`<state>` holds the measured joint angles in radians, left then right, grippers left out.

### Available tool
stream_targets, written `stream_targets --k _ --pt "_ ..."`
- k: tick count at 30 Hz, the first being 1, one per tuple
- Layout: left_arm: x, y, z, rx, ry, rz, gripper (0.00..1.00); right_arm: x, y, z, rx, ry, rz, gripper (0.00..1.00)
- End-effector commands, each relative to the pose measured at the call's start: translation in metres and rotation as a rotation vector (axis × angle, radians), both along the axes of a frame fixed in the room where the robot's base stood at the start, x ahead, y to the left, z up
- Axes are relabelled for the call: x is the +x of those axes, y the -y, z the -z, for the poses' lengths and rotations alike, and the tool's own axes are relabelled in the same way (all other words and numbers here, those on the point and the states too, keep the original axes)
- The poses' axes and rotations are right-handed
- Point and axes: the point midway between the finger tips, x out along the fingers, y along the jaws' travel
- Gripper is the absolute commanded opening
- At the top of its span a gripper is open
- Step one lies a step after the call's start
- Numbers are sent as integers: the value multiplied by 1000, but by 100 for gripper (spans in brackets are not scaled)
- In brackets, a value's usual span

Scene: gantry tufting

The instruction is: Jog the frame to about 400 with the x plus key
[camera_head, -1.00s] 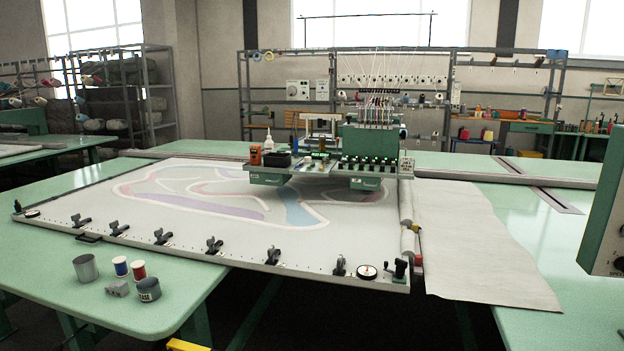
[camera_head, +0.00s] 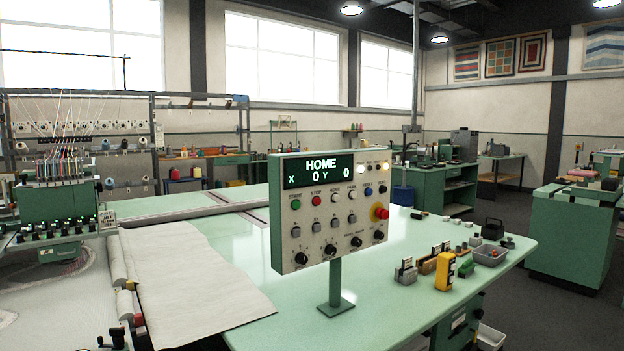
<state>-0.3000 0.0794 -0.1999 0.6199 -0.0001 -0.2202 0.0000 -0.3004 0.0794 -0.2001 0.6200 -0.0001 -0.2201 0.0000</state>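The control panel (camera_head: 333,212) stands upright on a post at the middle of the green table. Its display (camera_head: 318,170) reads HOME, X 0, Y 0. Below it are a green start button, a red stop button, several small keys, black knobs and a red emergency button (camera_head: 381,213). The key labels are too small to read, so I cannot tell which key is x plus. Part of the frame (camera_head: 40,300) shows at the lower left, with its right edge beside the pale cloth. Neither of my grippers is in view.
The green multi-needle head (camera_head: 52,205) stands at the left. A pale cloth (camera_head: 195,285) lies over the table left of the panel post. A yellow device (camera_head: 445,271), small blocks and a grey tray (camera_head: 490,254) sit right of the post. The table (camera_head: 400,240) between is clear.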

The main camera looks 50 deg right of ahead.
Motion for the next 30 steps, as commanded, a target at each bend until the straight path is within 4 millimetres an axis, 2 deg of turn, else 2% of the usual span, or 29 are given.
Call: stream_targets --k 13,30 --pt "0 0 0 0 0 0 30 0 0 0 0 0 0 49" --pt "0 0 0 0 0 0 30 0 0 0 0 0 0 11"
